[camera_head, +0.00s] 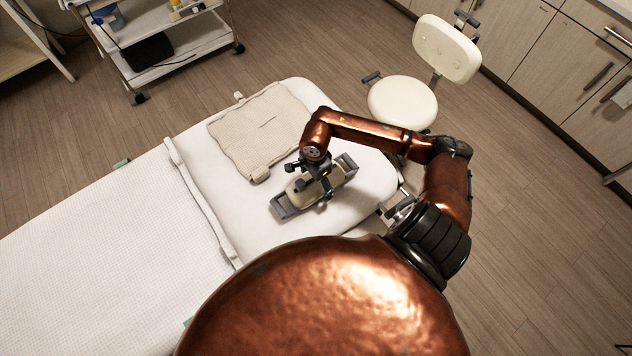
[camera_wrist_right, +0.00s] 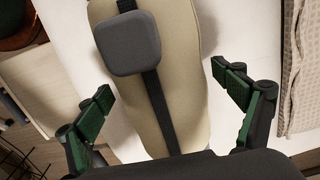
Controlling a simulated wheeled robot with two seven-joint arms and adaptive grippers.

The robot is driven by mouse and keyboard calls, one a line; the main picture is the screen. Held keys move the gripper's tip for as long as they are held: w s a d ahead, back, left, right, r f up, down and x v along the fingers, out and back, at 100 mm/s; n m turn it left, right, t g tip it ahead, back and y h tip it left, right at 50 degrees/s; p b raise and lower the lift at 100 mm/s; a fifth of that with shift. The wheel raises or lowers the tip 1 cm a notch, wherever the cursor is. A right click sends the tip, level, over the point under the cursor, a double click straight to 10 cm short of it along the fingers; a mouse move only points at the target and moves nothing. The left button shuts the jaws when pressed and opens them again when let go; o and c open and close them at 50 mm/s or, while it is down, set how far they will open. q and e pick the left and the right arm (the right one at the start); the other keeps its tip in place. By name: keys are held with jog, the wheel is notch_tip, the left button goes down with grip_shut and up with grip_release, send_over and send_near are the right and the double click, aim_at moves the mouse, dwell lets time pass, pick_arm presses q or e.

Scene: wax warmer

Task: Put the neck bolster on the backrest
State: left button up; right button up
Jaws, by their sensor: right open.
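The neck bolster (camera_head: 303,190) is a cream, elongated cushion lying over the white backrest (camera_head: 372,192) of the treatment bed. Grey pieces show at both ends of it in the head view. In the right wrist view the bolster (camera_wrist_right: 190,75) has a dark strap along it and a grey pad (camera_wrist_right: 128,43) on the strap. My right gripper (camera_head: 318,184) is above the bolster, and its green-padded fingers (camera_wrist_right: 161,80) stand apart on either side of it, holding nothing. Whether the bolster rests fully on the backrest is hard to tell. My left gripper is out of view.
A beige quilted cloth (camera_head: 258,132) lies on the bed beside the bolster. A cream stool (camera_head: 402,104) with a back stands beyond the bed. A white trolley (camera_head: 190,48) is at the upper left, and cabinets (camera_head: 560,58) line the upper right. Floor between them is clear.

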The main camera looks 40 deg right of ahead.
jog(key=shift+r, duration=0.25)
notch_tip(320, 180, up, 12)
jog(key=shift+f+p, duration=0.1)
jog(key=shift+p, duration=0.45)
